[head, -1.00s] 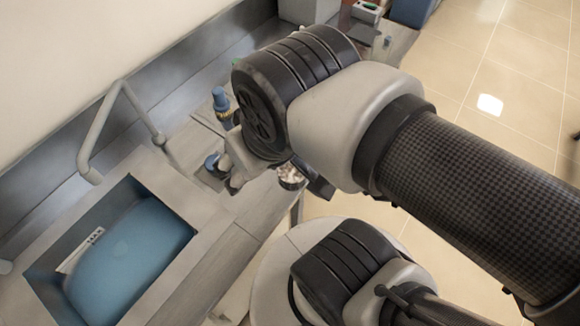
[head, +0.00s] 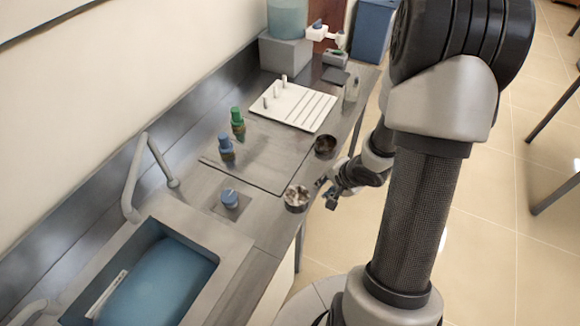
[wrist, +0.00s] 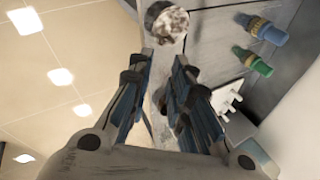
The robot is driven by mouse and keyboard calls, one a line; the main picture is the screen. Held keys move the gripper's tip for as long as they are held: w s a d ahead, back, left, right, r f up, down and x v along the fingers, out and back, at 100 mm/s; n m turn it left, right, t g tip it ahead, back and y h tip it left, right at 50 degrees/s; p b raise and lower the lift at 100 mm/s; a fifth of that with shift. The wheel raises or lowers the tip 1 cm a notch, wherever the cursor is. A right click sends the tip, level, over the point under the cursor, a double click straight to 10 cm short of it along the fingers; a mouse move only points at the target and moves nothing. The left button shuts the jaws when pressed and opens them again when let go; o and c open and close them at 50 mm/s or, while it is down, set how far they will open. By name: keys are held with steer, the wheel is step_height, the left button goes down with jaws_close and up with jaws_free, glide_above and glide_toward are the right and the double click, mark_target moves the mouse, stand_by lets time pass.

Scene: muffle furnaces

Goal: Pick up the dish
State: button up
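A small round dish (head: 297,198) with pale, brownish lumpy contents stands at the front edge of the bench, near the sink. A second, dark round dish (head: 325,146) stands farther back along the same edge. My gripper (head: 326,192) is just right of the dish with contents, beyond the bench edge and apart from it. In the wrist view, the dish with contents (wrist: 168,23) is at the top, past the fingertips. The fingers of my gripper (wrist: 164,60) are apart there, with no held object visible between them.
A sink (head: 233,240) with a tap (head: 140,180) is at left. A blue-topped bottle (head: 226,148), a green-topped bottle (head: 237,123) and a blue knob (head: 230,198) stand on the bench. A white rack (head: 292,106) lies behind. Open floor (head: 490,220) is at right.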

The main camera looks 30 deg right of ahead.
steer(key=s+f, duration=0.1)
steer(key=f, duration=0.1)
steer(key=y+b, duration=0.1)
steer(key=b, duration=0.6)
glide_toward(301, 203)
steer(key=shift+m, duration=0.4)
steer(key=b+x, duration=0.4)
steer(key=x, duration=0.2)
steer(key=shift+f, duration=0.2)
steer(key=shift+r, duration=0.1)
steer(key=shift+c, duration=0.5)
jaws_close()
